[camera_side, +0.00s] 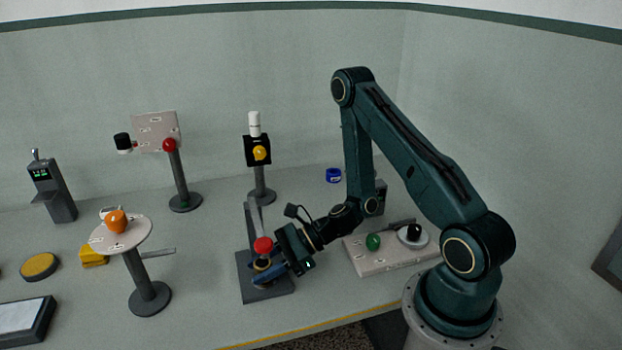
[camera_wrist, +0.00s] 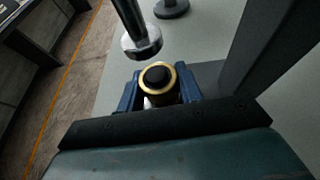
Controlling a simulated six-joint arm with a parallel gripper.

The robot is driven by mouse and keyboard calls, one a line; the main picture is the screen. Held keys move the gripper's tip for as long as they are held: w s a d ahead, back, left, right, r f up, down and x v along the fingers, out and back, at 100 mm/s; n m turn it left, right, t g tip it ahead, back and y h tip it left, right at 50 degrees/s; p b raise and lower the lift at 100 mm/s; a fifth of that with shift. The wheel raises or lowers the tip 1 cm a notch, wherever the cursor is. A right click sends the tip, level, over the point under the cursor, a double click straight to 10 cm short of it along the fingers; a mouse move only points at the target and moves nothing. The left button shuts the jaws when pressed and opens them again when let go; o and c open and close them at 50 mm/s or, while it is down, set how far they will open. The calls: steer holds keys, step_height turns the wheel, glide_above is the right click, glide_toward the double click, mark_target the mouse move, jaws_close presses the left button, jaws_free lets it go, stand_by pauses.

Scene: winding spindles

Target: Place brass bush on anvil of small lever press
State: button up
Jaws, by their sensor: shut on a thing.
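The brass bush (camera_wrist: 146,77) is a short ring with a dark bore, seen end-on in the wrist view. My gripper (camera_wrist: 158,88) has its blue fingers shut on the bush, one on each side. In the side view my gripper (camera_side: 266,274) is low over the base of the small lever press (camera_side: 268,293), which has a grey column and a red knob (camera_side: 263,245). The press's shiny ram (camera_wrist: 142,42) is just beyond the bush in the wrist view. The anvil is mostly hidden; I cannot tell whether the bush touches it.
A board (camera_side: 365,259) with a green knob lies right of the press. A stand with a yellow knob (camera_side: 259,153) is behind it. A round-topped stand (camera_side: 137,238) bearing an orange object (camera_side: 116,221) is to the left.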

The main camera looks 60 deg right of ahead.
steer(key=shift+f, duration=0.15)
steer(key=o, duration=1.1)
steer(key=shift+d+r, duration=0.15)
steer(key=shift+r, duration=0.1)
steer(key=shift+v, duration=5.9)
steer(key=shift+s+f, duration=0.1)
steer(key=shift+f, duration=0.05)
